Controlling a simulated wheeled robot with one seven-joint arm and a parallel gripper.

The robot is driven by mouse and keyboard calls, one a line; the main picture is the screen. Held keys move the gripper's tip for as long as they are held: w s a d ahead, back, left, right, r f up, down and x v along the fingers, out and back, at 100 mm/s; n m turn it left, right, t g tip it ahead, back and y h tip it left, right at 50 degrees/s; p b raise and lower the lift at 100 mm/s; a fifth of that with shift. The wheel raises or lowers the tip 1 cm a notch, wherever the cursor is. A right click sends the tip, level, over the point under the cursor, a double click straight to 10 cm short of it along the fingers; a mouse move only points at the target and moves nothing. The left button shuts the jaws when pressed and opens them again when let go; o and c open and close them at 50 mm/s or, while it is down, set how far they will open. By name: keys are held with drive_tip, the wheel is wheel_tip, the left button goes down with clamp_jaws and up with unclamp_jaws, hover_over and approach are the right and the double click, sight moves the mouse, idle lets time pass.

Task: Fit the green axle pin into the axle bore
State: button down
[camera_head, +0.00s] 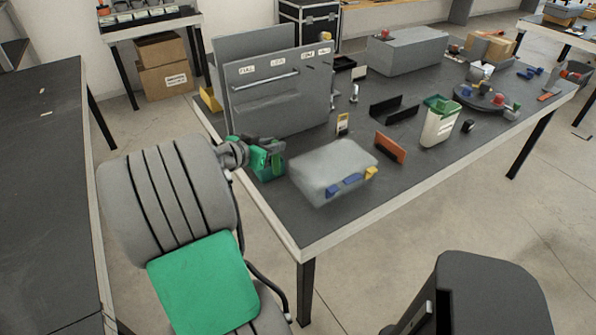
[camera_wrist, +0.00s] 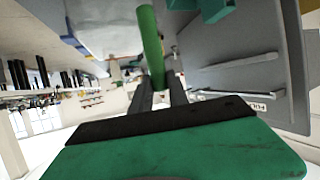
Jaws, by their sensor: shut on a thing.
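My gripper (camera_head: 258,158) is at the table's left edge, left of a grey block-like body (camera_head: 325,165) that looks like the chassis. In the wrist view my gripper's dark fingers (camera_wrist: 158,95) are shut on the green axle pin (camera_wrist: 151,45), a long rounded rod reaching away from the fingertips. A teal-green piece (camera_wrist: 208,9) shows at the top of the wrist view, apart from the pin. A green holder-like piece (camera_head: 269,171) is beside my gripper in the head view. The grey body has blue and yellow pieces on its front edge. I cannot make out the axle bore.
A grey cabinet (camera_head: 278,95) with a handle and labels stands close behind my gripper. An orange plate (camera_head: 390,147), black brackets (camera_head: 393,108) and a white bin with green top (camera_head: 440,122) stand to the right. The table's front corner (camera_head: 310,225) is clear.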

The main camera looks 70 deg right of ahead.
drive_tip(key=s+f, duration=0.5)
drive_tip(key=f, duration=0.4)
drive_tip(key=shift+d+p, duration=0.35)
drive_tip(key=shift+f, duration=0.15)
drive_tip(key=shift+f+b, duration=0.15)
drive_tip(key=shift+b, duration=0.15)
drive_tip(key=c, duration=1.3)
unclamp_jaws()
